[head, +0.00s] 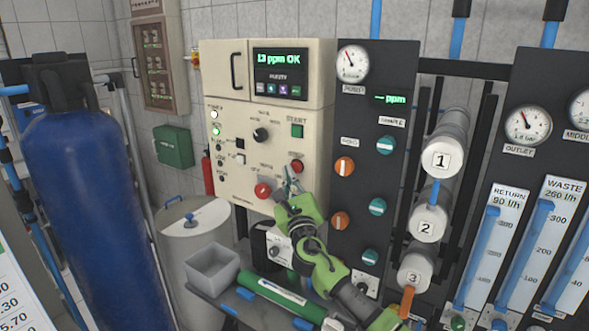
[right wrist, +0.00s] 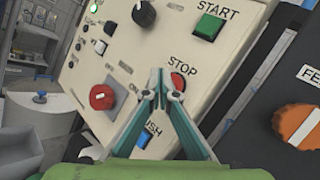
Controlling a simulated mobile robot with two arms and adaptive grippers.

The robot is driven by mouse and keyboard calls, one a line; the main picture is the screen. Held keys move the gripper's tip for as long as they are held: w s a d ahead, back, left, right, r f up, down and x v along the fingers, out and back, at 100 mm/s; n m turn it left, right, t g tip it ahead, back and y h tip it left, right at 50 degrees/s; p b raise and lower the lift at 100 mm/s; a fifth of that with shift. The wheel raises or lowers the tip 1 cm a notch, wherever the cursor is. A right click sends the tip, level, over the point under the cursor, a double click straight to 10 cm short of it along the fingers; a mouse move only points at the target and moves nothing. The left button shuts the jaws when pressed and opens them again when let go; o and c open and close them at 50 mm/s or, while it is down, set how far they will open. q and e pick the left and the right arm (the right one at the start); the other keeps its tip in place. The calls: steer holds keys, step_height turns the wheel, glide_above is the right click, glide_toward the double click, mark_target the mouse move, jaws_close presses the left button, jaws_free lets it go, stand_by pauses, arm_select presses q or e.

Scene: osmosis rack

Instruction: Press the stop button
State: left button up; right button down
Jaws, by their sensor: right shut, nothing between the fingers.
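The stop button is a small round red button (right wrist: 178,82) under the label "STOP" on the cream control panel (head: 223,90). In the head view the stop button (head: 297,166) sits below the green START button (head: 297,131). My right gripper (head: 290,183) is shut and empty, just below and left of the stop button in the head view. In the right wrist view its fingertips (right wrist: 161,85) are at the button's left edge and partly cover it. I cannot tell whether they touch it. My left gripper is not in view.
A larger red knob (head: 263,190) is left of the gripper, and a blue button (right wrist: 144,138) is below it. The panel display (head: 279,74) reads "13 ppm OK". An orange valve knob (head: 344,166) is to the right. A grey bin (head: 212,269) stands below.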

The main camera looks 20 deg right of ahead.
steer(key=shift+w+d, duration=0.1)
steer(key=shift+w+d, duration=0.15)
steer(key=shift+d, duration=0.1)
stand_by(0.3)
steer(key=shift+w+d, duration=0.3)
steer(key=shift+d, duration=0.05)
stand_by(0.8)
steer(key=shift+a, duration=0.1)
steer(key=shift+s+a+p, duration=0.35)
steer(key=shift+s+a, duration=0.25)
steer(key=s+a+p, duration=0.1)
steer(key=a, duration=0.1)
steer(key=s+a+p, duration=0.1)
steer(key=s+a, duration=0.1)
stand_by(0.6)
